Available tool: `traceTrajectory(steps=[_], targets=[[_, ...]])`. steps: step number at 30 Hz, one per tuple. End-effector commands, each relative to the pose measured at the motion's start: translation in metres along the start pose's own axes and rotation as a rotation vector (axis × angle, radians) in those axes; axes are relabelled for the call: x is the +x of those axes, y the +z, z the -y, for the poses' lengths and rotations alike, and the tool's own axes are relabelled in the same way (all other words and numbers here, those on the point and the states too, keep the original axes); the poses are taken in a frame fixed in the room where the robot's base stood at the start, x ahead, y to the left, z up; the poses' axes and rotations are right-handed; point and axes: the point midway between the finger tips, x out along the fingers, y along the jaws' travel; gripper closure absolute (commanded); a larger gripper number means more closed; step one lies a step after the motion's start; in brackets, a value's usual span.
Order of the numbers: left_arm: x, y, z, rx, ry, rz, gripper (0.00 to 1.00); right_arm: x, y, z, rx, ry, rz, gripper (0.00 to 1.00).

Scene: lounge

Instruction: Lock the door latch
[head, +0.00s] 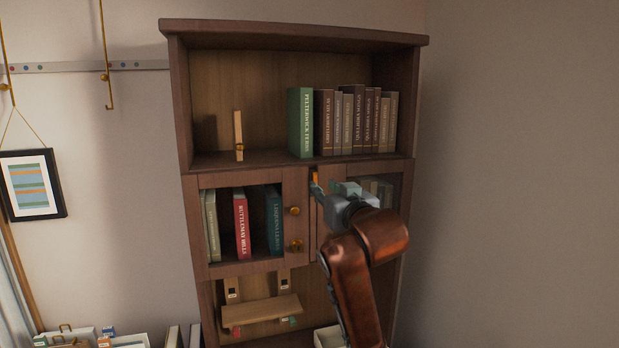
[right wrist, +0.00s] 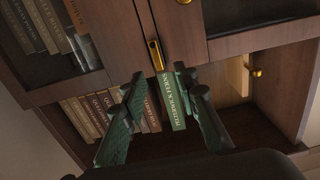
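A brass latch (right wrist: 155,54) is mounted near the top of the cabinet doors, by the seam where they meet. In the right wrist view it shows as a slim gold bar lying roughly along the seam. A small orange-gold bit of it (head: 315,177) shows in the head view beside the fingers. My right gripper (head: 324,188) is in front of the top of the right door (head: 314,232). Its green fingers (right wrist: 158,80) are apart, with the latch lined up in the gap between them; I cannot tell if they touch it. The left door (head: 240,267) looks closed. My left gripper is out of view.
A green book (head: 300,122) and several brown books stand on the open shelf above the doors. Brass knobs (head: 295,211) sit on the left door. A wooden stand (head: 239,136) is on the upper shelf. A bare wall (head: 520,170) is at right.

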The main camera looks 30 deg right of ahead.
Motion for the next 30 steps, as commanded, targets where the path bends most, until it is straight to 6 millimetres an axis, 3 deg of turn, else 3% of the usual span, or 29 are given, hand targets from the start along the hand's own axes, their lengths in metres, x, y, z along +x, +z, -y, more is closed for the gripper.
traceTrajectory(steps=[12,18,27,30], targets=[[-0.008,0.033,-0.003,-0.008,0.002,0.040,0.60,0.055,0.000,-0.009,0.001,0.012,0.004,0.72],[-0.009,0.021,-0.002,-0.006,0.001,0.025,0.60,0.072,0.000,-0.007,0.000,0.010,0.002,0.72],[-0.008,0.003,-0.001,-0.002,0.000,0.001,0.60,0.075,0.001,-0.005,0.000,0.007,0.001,0.72],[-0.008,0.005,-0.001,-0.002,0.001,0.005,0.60,0.075,0.001,-0.005,0.000,0.007,0.001,0.79]])
